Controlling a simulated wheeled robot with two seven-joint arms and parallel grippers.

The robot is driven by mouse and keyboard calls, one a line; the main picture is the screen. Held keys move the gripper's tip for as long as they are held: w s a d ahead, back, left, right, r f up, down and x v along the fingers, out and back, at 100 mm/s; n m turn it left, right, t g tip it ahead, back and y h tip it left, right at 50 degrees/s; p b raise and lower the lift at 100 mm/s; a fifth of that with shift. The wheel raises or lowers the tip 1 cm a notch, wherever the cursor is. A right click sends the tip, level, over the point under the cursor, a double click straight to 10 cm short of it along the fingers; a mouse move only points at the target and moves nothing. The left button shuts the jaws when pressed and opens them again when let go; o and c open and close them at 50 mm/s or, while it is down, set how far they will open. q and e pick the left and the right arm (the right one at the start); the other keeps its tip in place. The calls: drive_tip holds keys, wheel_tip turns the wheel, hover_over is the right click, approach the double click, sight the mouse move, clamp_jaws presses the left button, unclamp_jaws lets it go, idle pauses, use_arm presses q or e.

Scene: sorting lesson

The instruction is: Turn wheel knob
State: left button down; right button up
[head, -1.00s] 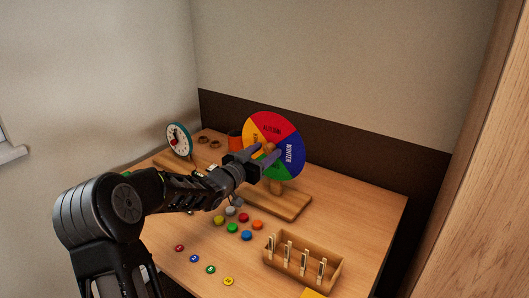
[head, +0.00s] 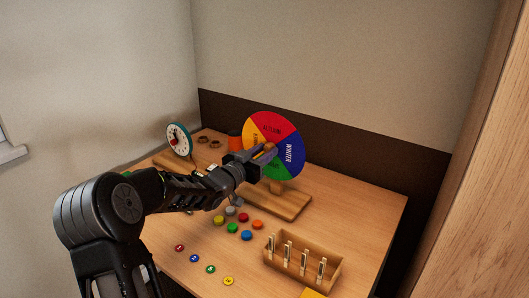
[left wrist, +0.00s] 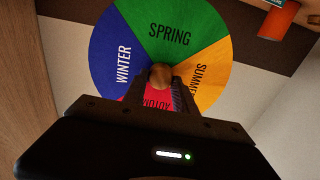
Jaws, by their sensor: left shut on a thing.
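The season wheel (head: 290,143) stands upright on a wooden base (head: 290,206) at the back of the table, with red, blue, green and yellow sectors. It also shows in the left wrist view (left wrist: 165,35), where SPRING, WINTER, SUMMER and AUTUMN can be read. The round wooden knob (left wrist: 160,76) is at the wheel's centre. My left gripper (head: 266,153) is in front of the wheel and shut on the knob, with its fingers on either side of it. The gripper hides part of the yellow and green sectors in the head view. My right gripper is not in view.
A toy clock (head: 179,139) and an orange cup (head: 235,140) stand to the left of the wheel. Several coloured discs (head: 232,228) lie in front of it. A wooden box with clothespins (head: 303,264) is at the front right.

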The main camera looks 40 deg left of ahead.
use_arm(q)
drive_tip(key=shift+d+f+m+b, duration=0.1)
drive_tip(key=shift+f+m+b, duration=0.05)
drive_tip(key=shift+m+b, duration=4.1)
drive_tip(key=shift+d+f+m+b, duration=0.1)
drive_tip(key=shift+m+b, duration=3.6)
drive_tip(key=shift+m, duration=0.95)
drive_tip(key=c, duration=1)
unclamp_jaws()
drive_tip(key=shift+s+d, duration=0.1)
drive_tip(key=shift+s, duration=3.8)
